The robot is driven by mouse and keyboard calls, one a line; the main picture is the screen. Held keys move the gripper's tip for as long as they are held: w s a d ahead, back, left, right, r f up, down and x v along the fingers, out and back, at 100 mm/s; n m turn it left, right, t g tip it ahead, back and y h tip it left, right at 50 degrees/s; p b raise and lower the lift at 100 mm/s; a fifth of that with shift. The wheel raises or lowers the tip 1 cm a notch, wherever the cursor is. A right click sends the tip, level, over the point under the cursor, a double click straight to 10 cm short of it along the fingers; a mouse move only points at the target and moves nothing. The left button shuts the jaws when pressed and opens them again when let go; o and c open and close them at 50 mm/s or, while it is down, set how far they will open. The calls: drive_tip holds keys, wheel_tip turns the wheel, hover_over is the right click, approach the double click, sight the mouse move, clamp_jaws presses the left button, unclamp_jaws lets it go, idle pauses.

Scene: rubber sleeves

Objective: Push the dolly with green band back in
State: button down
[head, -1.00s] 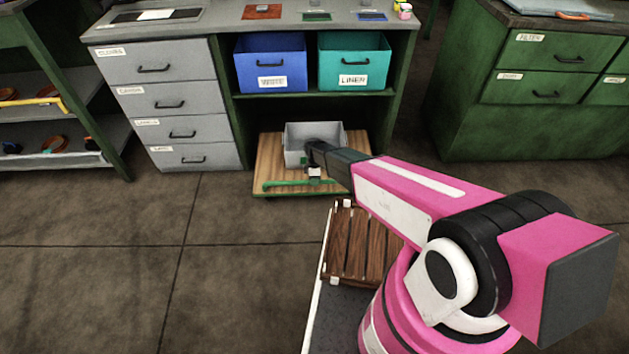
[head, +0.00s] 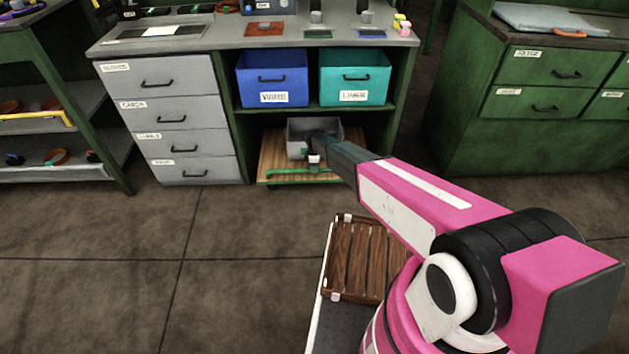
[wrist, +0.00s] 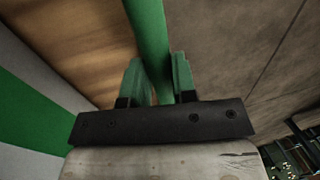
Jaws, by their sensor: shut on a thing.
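The dolly (head: 272,150) has a flat wooden deck and a green bar (head: 285,171) along its front edge. It stands on the floor under the bench, with most of its deck in the shaded bay below the shelf. A grey bin (head: 298,136) sits on the deck. My gripper (head: 314,168) is at the front of the dolly, shut on the green bar. In the wrist view the two green fingers of my gripper (wrist: 160,78) lie on either side of the green bar (wrist: 146,30). My gripper and arm hide part of the bin and deck.
A grey drawer unit (head: 170,115) stands left of the bay, and a green bench side lies to its right. The blue bin (head: 272,80) and teal bin (head: 353,78) sit on the shelf above. A slatted wooden crate (head: 352,255) is beside my arm's base. The floor in front is clear.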

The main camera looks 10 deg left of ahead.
drive_tip(key=w+a, duration=0.1)
drive_tip(key=w, duration=0.3)
drive_tip(key=w+a, duration=0.1)
drive_tip(key=w, duration=0.3)
drive_tip(key=w+a, duration=0.1)
drive_tip(key=w, duration=0.3)
drive_tip(key=shift+w, duration=0.35)
drive_tip(key=shift+w, duration=0.15)
drive_tip(key=c, duration=0.9)
unclamp_jaws()
drive_tip(key=shift+s, duration=0.2)
drive_tip(key=s+d, duration=0.2)
drive_tip(key=s, duration=0.7)
drive_tip(key=s+d, duration=0.2)
drive_tip(key=s, duration=0.8)
drive_tip(key=s+d, duration=0.3)
drive_tip(key=s, duration=0.7)
drive_tip(key=shift+s, duration=0.15)
